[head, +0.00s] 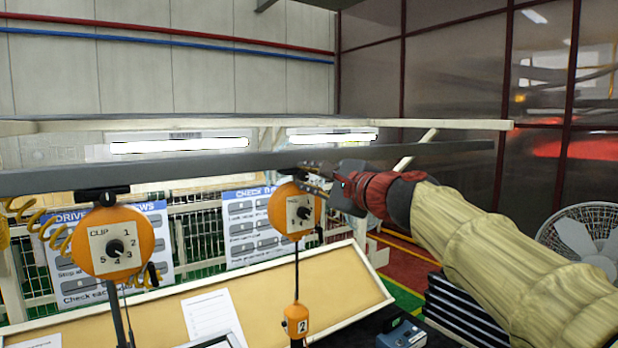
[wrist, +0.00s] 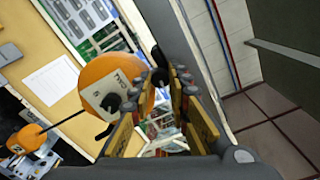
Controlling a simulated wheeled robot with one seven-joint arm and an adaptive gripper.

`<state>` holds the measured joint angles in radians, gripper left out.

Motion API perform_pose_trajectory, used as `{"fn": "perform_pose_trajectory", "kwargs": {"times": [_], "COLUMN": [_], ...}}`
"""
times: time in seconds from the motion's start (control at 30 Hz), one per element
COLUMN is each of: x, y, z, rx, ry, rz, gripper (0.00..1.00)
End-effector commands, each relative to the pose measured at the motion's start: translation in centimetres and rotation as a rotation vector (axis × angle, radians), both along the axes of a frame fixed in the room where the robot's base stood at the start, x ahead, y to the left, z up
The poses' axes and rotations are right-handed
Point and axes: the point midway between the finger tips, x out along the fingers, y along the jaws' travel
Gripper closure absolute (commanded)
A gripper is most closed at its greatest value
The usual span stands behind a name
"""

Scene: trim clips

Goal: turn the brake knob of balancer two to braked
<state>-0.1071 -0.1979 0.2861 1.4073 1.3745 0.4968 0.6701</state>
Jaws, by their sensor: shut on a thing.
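Balancer two (head: 283,213) is an orange round housing hanging from the grey rail, with a pale dial plate (head: 300,213) and black pointer on its front. A cable runs down from it to an orange handle marked 2 (head: 297,319). My gripper (head: 316,180) reaches in from the right at its upper right side. In the wrist view the balancer (wrist: 128,75) is left of my gripper (wrist: 166,80). The fingers are closed around a small black part between their tips, taken as the brake knob (wrist: 158,80). The fingers mostly hide it, so its turn position cannot be read.
A second orange balancer (head: 115,242) with a numbered CLIP dial hangs at the left. The grey rail (head: 215,165) runs just above my gripper. Below are a tan board (head: 340,283) and a white sheet (head: 212,318). A fan (head: 585,240) stands at the far right.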

Motion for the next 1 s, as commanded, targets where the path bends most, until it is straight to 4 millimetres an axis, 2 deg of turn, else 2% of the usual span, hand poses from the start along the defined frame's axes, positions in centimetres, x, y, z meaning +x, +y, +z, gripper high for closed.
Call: {"fn": "perform_pose_trajectory", "kwargs": {"times": [0.53,0.57,0.87,1.0], "x": [0.07,0.07,0.04,0.02], "y": [0.0,0.0,0.01,-0.01], "z": [-0.28,-0.28,-0.14,-0.1], "rx": [0.02,0.019,0.02,0.02], "ry": [0.018,0.018,0.015,0.015], "rz": [0.0,0.0,0.0,0.0], "gripper": [1.0,0.82,0.65,0.63]}}
